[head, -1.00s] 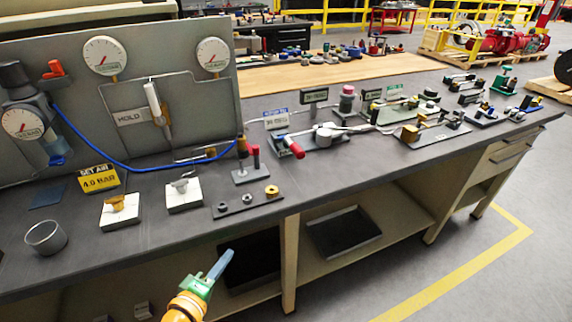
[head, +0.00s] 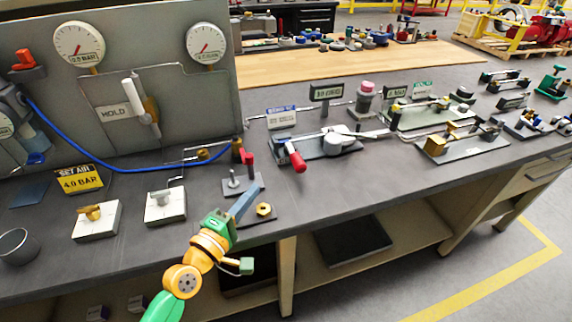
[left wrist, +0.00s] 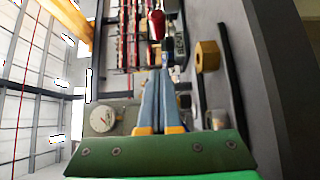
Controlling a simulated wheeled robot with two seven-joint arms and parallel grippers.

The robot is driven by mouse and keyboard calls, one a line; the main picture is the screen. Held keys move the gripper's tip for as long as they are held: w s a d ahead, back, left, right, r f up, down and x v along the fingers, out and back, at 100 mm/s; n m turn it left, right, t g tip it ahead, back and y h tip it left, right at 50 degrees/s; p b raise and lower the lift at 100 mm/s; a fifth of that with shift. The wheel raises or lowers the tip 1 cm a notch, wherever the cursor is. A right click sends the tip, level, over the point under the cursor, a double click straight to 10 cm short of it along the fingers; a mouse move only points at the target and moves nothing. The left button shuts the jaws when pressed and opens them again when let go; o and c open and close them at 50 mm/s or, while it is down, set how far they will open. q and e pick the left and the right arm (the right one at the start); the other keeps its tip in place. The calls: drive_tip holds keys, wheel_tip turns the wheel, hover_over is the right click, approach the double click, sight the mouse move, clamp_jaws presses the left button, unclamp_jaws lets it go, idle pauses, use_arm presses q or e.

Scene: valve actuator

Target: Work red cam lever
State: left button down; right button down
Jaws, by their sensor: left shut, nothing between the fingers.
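A small upright red lever (head: 247,162) stands on a grey base plate (head: 232,188) near the front edge of the bench. A second red handle (head: 297,160) slants forward from a fixture plate to its right. I cannot tell which of the two is the cam lever. My left gripper (head: 258,184) is shut and empty, its blue-grey fingers pointing up and right, just in front of the small red lever's base; contact cannot be told. In the left wrist view the closed fingers (left wrist: 164,75) point toward a red part (left wrist: 157,24). My right gripper is out of view.
A brass nut (head: 264,209) sits on a dark strip close to the fingers. White blocks (head: 166,205) and a metal cup (head: 18,246) stand to the left. A gauge panel (head: 110,100) with a blue hose rises behind.

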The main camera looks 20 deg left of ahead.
use_arm(q)
approach(296, 156)
drive_tip(key=w+a, duration=0.1)
drive_tip(key=w+a+f, duration=0.1)
drive_tip(key=w+a, duration=0.1)
drive_tip(key=shift+w+f, duration=0.25)
drive_tip(key=shift+f, duration=0.05)
drive_tip(key=shift+w+d+p, duration=0.3)
drive_tip(key=shift+d, duration=0.2)
drive_tip(key=shift+w+d+p, duration=0.25)
drive_tip(key=shift+d+p, duration=0.05)
drive_tip(key=shift+d, duration=0.2)
drive_tip(key=shift+w+d, duration=0.3)
drive_tip(key=shift+d, duration=0.2)
drive_tip(key=shift+w+d, duration=0.25)
drive_tip(key=shift+d, duration=0.3)
